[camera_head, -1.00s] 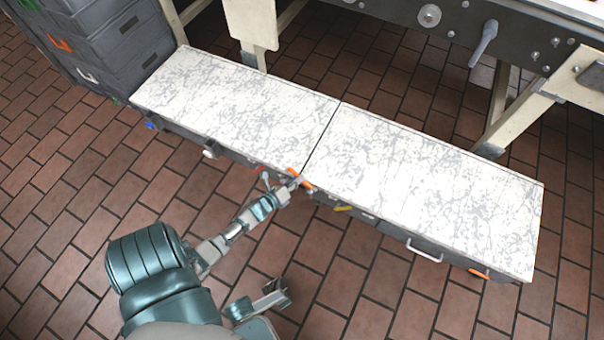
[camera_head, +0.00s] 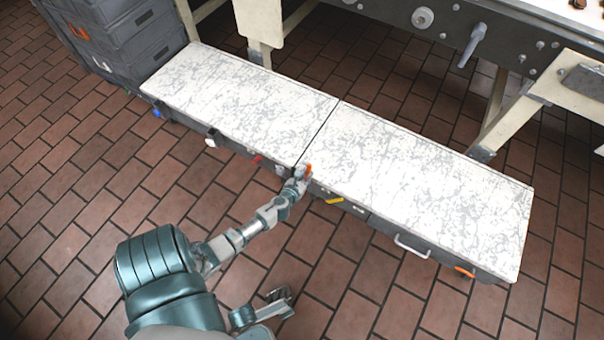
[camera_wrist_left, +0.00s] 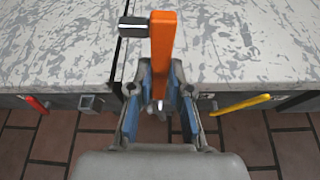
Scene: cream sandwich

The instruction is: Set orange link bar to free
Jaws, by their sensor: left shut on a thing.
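The orange link bar (camera_wrist_left: 163,45) stands out over the seam between the two marbled bench tops in the left wrist view, with a dark metal block (camera_wrist_left: 133,27) beside its far end. My left gripper (camera_wrist_left: 160,85) is shut on its near end, blue-padded fingers on both sides. In the head view, the bar shows as a small orange patch (camera_head: 308,168) at the front edge by the seam, with my left gripper (camera_head: 301,175) partly covering it. How the bar is fixed underneath is hidden.
A red lever (camera_wrist_left: 37,104) and a yellow lever (camera_wrist_left: 240,105) sit on the front faces either side. A white handle (camera_head: 411,247) and another orange part (camera_head: 465,271) are further right. Grey crates (camera_head: 115,40) stand at the back left. The brick floor in front is mostly clear.

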